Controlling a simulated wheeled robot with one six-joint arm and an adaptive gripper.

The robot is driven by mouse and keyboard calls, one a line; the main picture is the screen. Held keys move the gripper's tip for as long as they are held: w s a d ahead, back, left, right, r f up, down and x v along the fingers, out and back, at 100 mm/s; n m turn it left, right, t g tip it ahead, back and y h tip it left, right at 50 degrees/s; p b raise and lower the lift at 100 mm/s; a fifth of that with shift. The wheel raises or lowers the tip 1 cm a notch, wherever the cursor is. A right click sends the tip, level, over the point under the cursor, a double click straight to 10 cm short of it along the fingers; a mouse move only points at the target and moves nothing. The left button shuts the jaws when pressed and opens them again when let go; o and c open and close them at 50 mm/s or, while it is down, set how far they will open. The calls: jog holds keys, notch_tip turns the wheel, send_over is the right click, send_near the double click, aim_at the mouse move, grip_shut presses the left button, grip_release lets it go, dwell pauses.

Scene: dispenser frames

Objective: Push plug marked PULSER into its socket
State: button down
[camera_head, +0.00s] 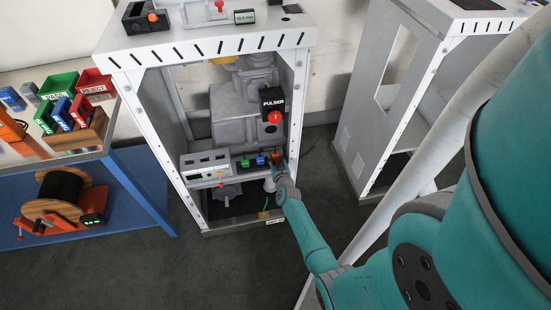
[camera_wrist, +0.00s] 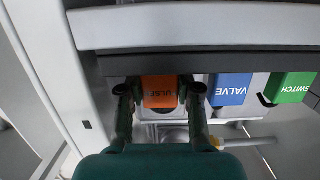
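The orange plug (camera_wrist: 160,92), with upside-down lettering reading "ULSE", is in the wrist view under the dark edge of a ledge. My gripper (camera_wrist: 161,88) has one finger on each side of it, and the dark finger pads appear to meet its sides. In the head view, the orange plug (camera_head: 276,156) is at the right end of the plug row, with my gripper (camera_head: 278,165) at it. A blue VALVE plug (camera_wrist: 231,90) and a green SWITCH plug (camera_wrist: 291,87) are to its right in the wrist view. The socket and how deep the plug sits are hidden.
The white frame (camera_head: 300,110) stands close around the plug row. A PULSER sign (camera_head: 272,101) and a red button (camera_head: 275,117) are above it. A grey socketed box (camera_head: 205,165) is left. A blue bench (camera_head: 140,190) with bins stands farther left.

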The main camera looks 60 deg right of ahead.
aim_at(275, 154)
jog(key=shift+r, duration=0.1)
dwell(0.3)
jog(key=shift+r, duration=1.6)
jog(key=f+v, duration=0.3)
jog(key=v, duration=1.4)
jog(key=shift+s+a, duration=0.4)
jog(key=shift+a, duration=0.15)
